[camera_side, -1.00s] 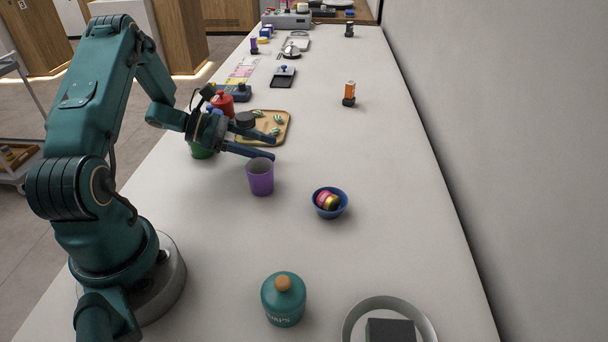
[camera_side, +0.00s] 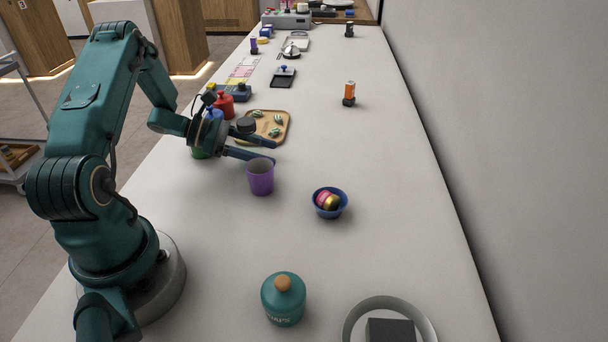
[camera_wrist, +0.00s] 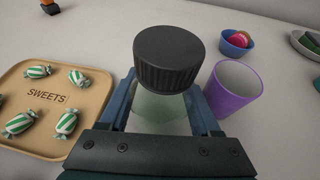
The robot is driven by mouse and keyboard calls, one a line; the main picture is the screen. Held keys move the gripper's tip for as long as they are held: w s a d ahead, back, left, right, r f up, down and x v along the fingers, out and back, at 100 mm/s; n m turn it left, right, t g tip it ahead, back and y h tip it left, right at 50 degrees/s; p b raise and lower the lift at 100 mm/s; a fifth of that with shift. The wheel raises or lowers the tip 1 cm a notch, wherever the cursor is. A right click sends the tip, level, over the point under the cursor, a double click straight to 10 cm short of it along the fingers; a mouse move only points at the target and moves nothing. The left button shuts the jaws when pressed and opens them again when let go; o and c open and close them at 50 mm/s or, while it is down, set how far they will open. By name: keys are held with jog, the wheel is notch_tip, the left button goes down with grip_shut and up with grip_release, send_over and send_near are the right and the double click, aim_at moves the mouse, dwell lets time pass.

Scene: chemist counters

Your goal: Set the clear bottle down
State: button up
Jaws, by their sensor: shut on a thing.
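The clear bottle (camera_wrist: 160,117) has a wide black ridged cap (camera_wrist: 169,58) and a pale see-through body. My gripper (camera_side: 270,152) is shut on its body, with one finger on each side in the wrist view. The bottle looks upright. In the side view its black cap (camera_side: 246,125) shows above the fingers, while most of the body is hidden by them. I cannot tell whether its base touches the counter (camera_side: 390,190).
A purple cup (camera_side: 260,178) stands close beside the fingers. A tan sweets tray (camera_side: 284,125) with striped sweets lies on the other side. Red (camera_side: 223,106) and blue jars are behind the wrist. A blue bowl (camera_side: 329,211) is farther right.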

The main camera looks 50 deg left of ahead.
jog(key=shift+f, duration=0.15)
jog(key=o, duration=1.4)
